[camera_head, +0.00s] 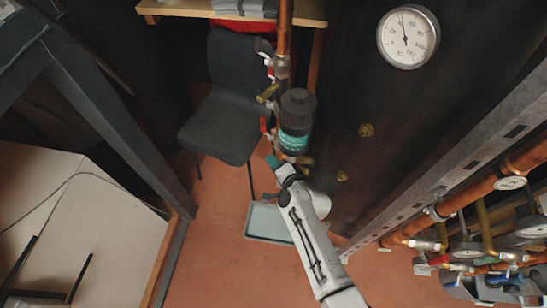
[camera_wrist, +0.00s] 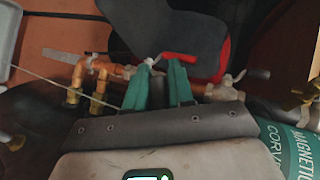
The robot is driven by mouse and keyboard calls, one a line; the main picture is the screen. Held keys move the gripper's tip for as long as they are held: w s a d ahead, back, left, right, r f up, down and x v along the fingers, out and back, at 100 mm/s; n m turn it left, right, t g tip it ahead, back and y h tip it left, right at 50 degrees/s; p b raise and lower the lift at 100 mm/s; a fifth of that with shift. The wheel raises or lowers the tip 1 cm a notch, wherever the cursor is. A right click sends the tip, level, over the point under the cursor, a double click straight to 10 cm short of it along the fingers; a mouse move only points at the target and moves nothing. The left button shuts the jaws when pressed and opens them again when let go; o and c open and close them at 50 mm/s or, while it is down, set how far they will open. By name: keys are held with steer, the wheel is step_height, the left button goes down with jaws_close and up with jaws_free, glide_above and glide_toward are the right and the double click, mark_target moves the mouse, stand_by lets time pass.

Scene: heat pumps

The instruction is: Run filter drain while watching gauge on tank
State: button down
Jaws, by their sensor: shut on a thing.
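The gauge (camera_head: 408,37) is a round white dial on the dark tank (camera_head: 350,95) at the upper right of the head view. Its needle points nearly straight up. The filter (camera_head: 296,118) is a black canister with a teal label, standing upright on the copper pipe beside the tank; its label (camera_wrist: 288,148) shows at the lower right of the wrist view. My gripper (camera_head: 273,162) is just below and left of the filter.
A grey tray (camera_head: 262,222) lies on the red floor, partly behind my arm. A dark chair (camera_head: 228,95) stands left of the pipe. Red-handled valves (camera_head: 264,125) sit along the pipe. A metal rail and copper pipework (camera_head: 480,190) fill the right.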

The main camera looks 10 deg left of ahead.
steer(key=shift+f, duration=0.1)
steer(key=c, duration=1.1)
jaws_free()
steer(key=p+v, duration=0.2)
steer(key=v, duration=0.9)
steer(key=shift+a, duration=0.1)
